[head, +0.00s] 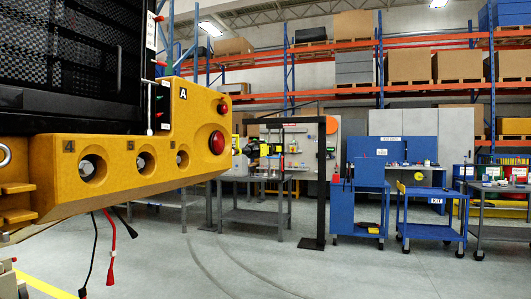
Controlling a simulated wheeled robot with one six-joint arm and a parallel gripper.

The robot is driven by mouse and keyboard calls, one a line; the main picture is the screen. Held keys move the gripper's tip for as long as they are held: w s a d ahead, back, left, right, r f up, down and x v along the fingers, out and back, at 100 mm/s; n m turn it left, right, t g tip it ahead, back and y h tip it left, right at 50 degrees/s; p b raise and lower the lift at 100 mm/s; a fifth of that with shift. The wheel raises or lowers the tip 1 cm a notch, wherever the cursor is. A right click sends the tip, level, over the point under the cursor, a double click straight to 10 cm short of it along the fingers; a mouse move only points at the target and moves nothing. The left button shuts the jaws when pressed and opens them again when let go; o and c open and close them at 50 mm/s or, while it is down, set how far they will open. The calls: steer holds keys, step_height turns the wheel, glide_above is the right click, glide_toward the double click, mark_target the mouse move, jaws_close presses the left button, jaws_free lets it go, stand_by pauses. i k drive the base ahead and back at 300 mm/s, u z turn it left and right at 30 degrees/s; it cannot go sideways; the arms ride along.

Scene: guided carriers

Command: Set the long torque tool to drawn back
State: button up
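A yellow and black tool (264,149), likely the long torque tool, shows small in the head view, just right of the yellow carrier's end. It lies level, beside a black stand (320,185) with a post and a thin top arm. Its left end is close to the carrier's edge in the picture, and I cannot tell whether it is drawn back. The yellow carrier (130,190) fills the left foreground, with round holes marked 4, 5 and probably 6, and a red button (217,143). My gripper is not in view.
Black and red cables (110,250) hang below the carrier. A grey table (255,217) stands behind the tool. A blue cabinet (358,200) and blue cart (430,230) stand to the right. Storage racks (400,85) line the back. The grey floor (330,275) in front is clear.

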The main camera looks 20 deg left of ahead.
mark_target(253, 149)
steer(key=u, duration=0.25)
steer(key=i, duration=1.65)
steer(key=u, duration=0.6)
steer(key=i, duration=4.4)
steer(key=z, duration=0.3)
steer(key=i, duration=1.75)
steer(key=z, duration=0.25)
